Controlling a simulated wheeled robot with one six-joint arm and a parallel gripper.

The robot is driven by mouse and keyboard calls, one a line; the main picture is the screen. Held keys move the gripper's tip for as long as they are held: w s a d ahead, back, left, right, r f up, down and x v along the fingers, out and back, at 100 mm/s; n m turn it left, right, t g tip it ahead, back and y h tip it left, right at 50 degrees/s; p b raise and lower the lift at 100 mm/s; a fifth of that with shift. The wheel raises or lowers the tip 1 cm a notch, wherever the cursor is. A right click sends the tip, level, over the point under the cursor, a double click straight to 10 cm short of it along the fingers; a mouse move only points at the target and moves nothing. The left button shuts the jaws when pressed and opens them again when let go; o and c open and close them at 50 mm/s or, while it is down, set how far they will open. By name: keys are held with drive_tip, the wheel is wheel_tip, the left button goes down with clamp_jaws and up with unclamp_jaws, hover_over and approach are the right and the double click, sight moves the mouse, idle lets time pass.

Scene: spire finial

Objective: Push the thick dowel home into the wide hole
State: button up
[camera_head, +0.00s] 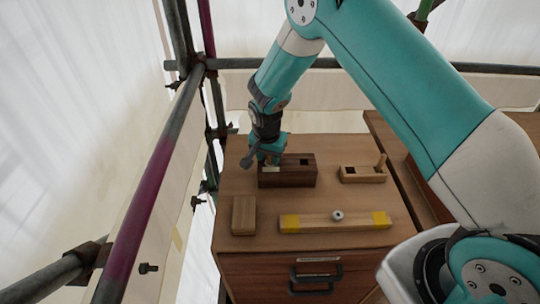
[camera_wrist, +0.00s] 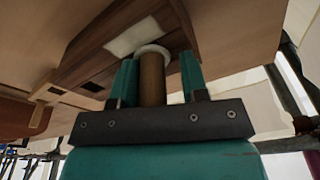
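The brown thick dowel (camera_wrist: 152,80) stands between the two teal fingers of my gripper (camera_wrist: 158,72) in the wrist view. The fingers look apart, with a gap on the dowel's right side. The dowel's far end meets a white ring (camera_wrist: 153,50) at the dark wooden block (camera_head: 288,180); how deep it sits is hidden. The near end of the dowel reaches my gripper's crossbar. In the head view my gripper (camera_head: 268,152) is over the left part of the block and hides the dowel. The block also shows in the wrist view (camera_wrist: 110,62).
A long bar with yellow ends (camera_head: 310,223) and a small wooden block (camera_head: 243,215) lie in front. Scaffold poles (camera_head: 150,190) run along the left. Bare tabletop (camera_head: 345,146) lies behind the blocks.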

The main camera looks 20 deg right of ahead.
drive_tip(key=shift+s+d+f, duration=0.35)
drive_tip(key=shift+s+d, duration=0.05)
drive_tip(key=shift+s, duration=0.05)
drive_tip(key=shift+d+r+p, duration=0.1)
drive_tip(key=shift+r+p, duration=0.35)
drive_tip(key=shift+r, duration=0.05)
drive_tip(key=s+a+r+n+y+b, duration=0.1)
drive_tip(key=s+r+b, duration=0.15)
drive_tip(key=r, duration=0.65)
drive_tip(key=s+a+r+n+b, duration=0.1)
drive_tip(key=s+a+r+n, duration=0.15)
drive_tip(key=r, duration=0.65)
drive_tip(key=s+r+n+y, duration=0.1)
drive_tip(key=s+r+n, duration=0.2)
drive_tip(key=s, duration=0.5)
drive_tip(key=s+a+r+n+g+y, duration=0.1)
drive_tip(key=s+r+n, duration=0.2)
drive_tip(key=s, duration=0.6)
drive_tip(key=s+r+n+y, duration=0.2)
drive_tip(key=s+n, duration=0.3)
drive_tip(key=s, duration=0.3)
drive_tip(key=shift+s+a+r+n, duration=0.3)
drive_tip(key=shift+a+r+n, duration=0.05)
drive_tip(key=shift+a+r, duration=0.1)
